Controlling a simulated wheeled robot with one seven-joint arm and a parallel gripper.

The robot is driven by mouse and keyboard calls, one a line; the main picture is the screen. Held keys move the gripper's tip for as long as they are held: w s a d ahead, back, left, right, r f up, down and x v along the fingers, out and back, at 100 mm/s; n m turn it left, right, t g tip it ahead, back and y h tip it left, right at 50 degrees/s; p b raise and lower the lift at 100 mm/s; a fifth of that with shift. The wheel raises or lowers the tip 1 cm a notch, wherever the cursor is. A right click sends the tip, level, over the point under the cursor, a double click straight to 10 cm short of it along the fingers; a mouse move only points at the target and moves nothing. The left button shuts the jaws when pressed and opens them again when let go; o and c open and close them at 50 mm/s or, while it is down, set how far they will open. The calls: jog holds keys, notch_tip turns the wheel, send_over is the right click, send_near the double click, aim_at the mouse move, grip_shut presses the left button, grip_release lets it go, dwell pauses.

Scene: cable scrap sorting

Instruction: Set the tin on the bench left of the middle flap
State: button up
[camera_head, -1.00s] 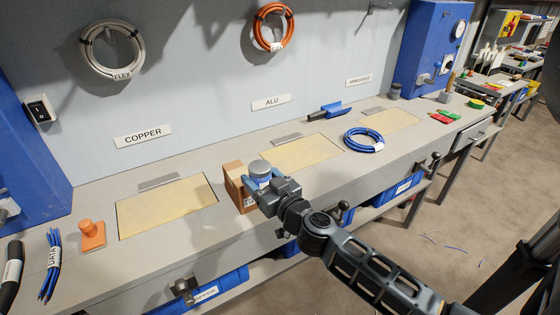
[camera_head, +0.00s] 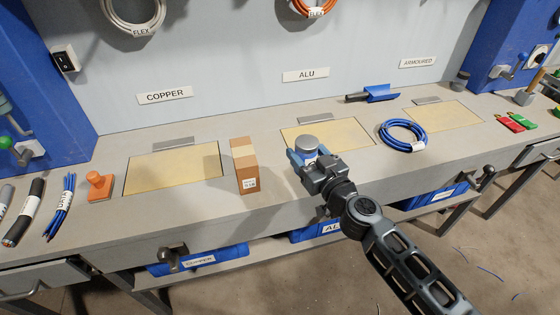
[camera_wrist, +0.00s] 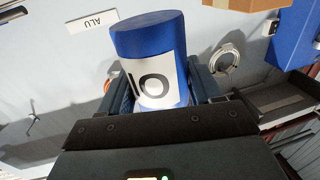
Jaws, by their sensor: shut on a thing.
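My gripper (camera_head: 306,160) is shut on the tin (camera_head: 307,143), which shows a grey lid in the head view. In the wrist view the tin (camera_wrist: 182,72) is blue with a white label, clasped between the fingers (camera_wrist: 165,95). In the head view it covers the front left part of the middle flap (camera_head: 350,135), a yellow panel below the ALU sign (camera_head: 305,75). Whether the tin touches the bench (camera_head: 265,205) or hangs above it I cannot tell; its underside is hidden.
A cardboard box (camera_head: 246,175) stands left of my gripper, between the middle flap and the left flap (camera_head: 150,170). A blue cable coil (camera_head: 402,138) lies right of the middle flap. An orange stamp-like block (camera_head: 98,186) is at left. A narrow bare strip lies between box and tin.

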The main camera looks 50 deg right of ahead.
jog(key=w+f+b, duration=0.2)
jog(key=w+f, duration=0.2)
jog(key=w+f+b, duration=0.3)
jog(key=w+f, duration=0.1)
jog(key=shift+a+f, duration=0.2)
jog(key=shift+f, duration=0.05)
jog(key=shift+f+b, duration=0.2)
jog(key=shift+b, duration=0.2)
jog(key=o, duration=1.3)
jog(key=shift+o, duration=0.2)
jog(key=shift+r, duration=0.2)
jog(key=b+v, duration=0.2)
jog(key=v, duration=1)
jog(key=shift+b, duration=0.4)
